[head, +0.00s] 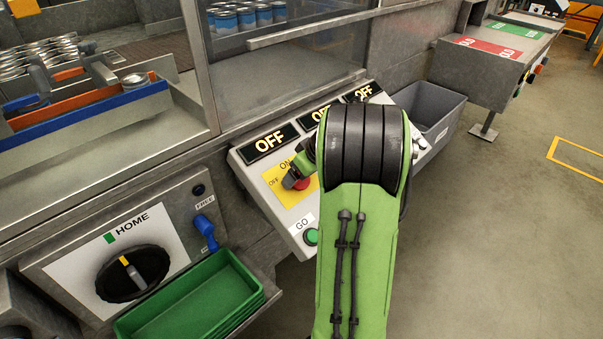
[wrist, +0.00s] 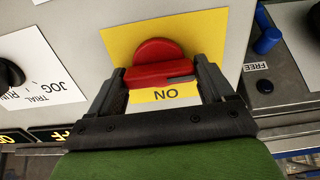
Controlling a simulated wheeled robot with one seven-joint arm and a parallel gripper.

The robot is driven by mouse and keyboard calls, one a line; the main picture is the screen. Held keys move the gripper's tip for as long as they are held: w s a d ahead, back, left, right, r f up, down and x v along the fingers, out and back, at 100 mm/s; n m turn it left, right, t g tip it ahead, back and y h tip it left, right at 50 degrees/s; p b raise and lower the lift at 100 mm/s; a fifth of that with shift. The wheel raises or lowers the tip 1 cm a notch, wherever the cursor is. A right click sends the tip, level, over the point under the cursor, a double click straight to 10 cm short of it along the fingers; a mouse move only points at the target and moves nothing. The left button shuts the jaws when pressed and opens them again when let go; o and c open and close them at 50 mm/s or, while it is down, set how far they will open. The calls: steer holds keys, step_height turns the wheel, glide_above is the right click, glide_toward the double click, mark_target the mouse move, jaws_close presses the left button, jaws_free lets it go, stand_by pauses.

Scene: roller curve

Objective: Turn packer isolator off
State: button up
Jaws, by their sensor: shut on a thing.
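A red rotary isolator knob (wrist: 158,52) sits on a yellow plate (wrist: 125,35) in the wrist view; the word ON reads upside down beside it. My gripper (wrist: 165,78) is shut on the knob's raised red bar, one dark finger at each side. In the head view the yellow plate (head: 277,188), marked ON and OFF, lies on a sloped grey panel below the left black OFF sign (head: 270,143). My gripper (head: 297,178) is at this plate, and only a little red of the knob shows. My green arm hides the panel's right part.
A green GO button (head: 311,236) is just below the plate. To the left are a HOME dial (head: 133,273), a blue FREE handle (head: 205,230) and a green tray (head: 190,305). A grey bin (head: 428,108) stands right of the panel. Floor at right is clear.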

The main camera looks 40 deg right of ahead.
steer(key=o, duration=0.9)
steer(key=p+v, duration=0.5)
steer(key=v, duration=1.1)
steer(key=shift+f, duration=0.1)
